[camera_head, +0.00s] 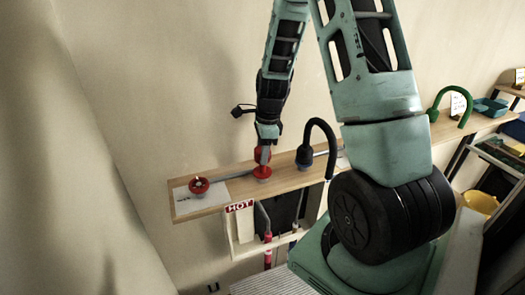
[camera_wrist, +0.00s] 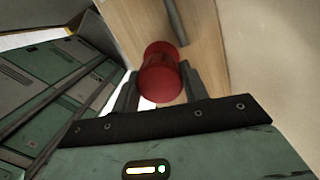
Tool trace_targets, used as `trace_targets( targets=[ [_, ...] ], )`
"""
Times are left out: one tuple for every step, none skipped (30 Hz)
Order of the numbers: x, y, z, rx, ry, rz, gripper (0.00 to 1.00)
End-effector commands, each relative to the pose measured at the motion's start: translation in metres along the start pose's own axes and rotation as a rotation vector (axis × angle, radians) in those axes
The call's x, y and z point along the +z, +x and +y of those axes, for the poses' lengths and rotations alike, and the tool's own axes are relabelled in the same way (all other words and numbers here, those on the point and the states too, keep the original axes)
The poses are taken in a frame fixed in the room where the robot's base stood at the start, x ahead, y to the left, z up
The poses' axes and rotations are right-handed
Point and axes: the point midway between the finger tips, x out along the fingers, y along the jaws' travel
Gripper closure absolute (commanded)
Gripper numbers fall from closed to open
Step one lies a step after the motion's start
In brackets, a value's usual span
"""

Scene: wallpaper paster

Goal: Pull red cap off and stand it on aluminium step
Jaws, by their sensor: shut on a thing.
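My gripper (camera_head: 263,150) points down over the wooden shelf and is shut on a red cap (camera_head: 262,172). In the wrist view the red cap (camera_wrist: 160,78) sits between the two dark fingers. Its lower end is close to or on the shelf; I cannot tell whether it is still joined to something beneath. A grey ribbed surface (camera_head: 272,284) at the bottom of the head view may be the aluminium step; it is partly hidden by my base.
On the wooden shelf (camera_head: 221,206) stand a red round fitting (camera_head: 198,186) at left and a black hooked pipe (camera_head: 330,140) close right of my gripper. A green hooked pipe (camera_head: 456,90) is farther right. A HOT sign (camera_head: 240,205) hangs below the shelf. A yellow bowl (camera_head: 481,202) is at right.

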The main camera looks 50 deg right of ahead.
Motion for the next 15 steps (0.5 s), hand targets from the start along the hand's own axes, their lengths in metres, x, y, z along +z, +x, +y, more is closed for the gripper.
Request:
trace_targets(
  targets=[
    [0.0,0.0,0.0,0.0,0.0,0.0,0.83],
    [0.0,0.0,0.0,0.0,0.0,0.0,0.83],
    [0.0,-0.001,0.0,0.0,0.0,0.0,0.83],
    [0.0,-0.002,0.0,0.0,0.0,0.0,0.83],
    [0.001,-0.004,0.0,0.0,0.0,0.0,0.83],
    [0.001,-0.006,0.0,0.0,0.0,0.0,0.83],
    [0.001,-0.008,0.0,0.0,0.0,0.0,0.83],
    [0.001,-0.011,0.0,0.0,0.0,0.0,0.83],
    [0.002,-0.014,0.0,0.0,0.0,0.0,0.83],
    [0.002,-0.016,0.0,0.0,0.0,0.0,0.83],
    [0.002,-0.019,0.0,0.0,0.0,0.0,0.83],
    [0.003,-0.022,0.0,0.0,0.0,0.0,0.83],
    [0.003,-0.024,0.0,0.0,0.0,0.0,0.83],
    [0.003,-0.027,0.0,0.0,0.0,0.0,0.83],
    [0.004,-0.03,0.0,0.0,0.0,0.0,0.83]
  ],
)
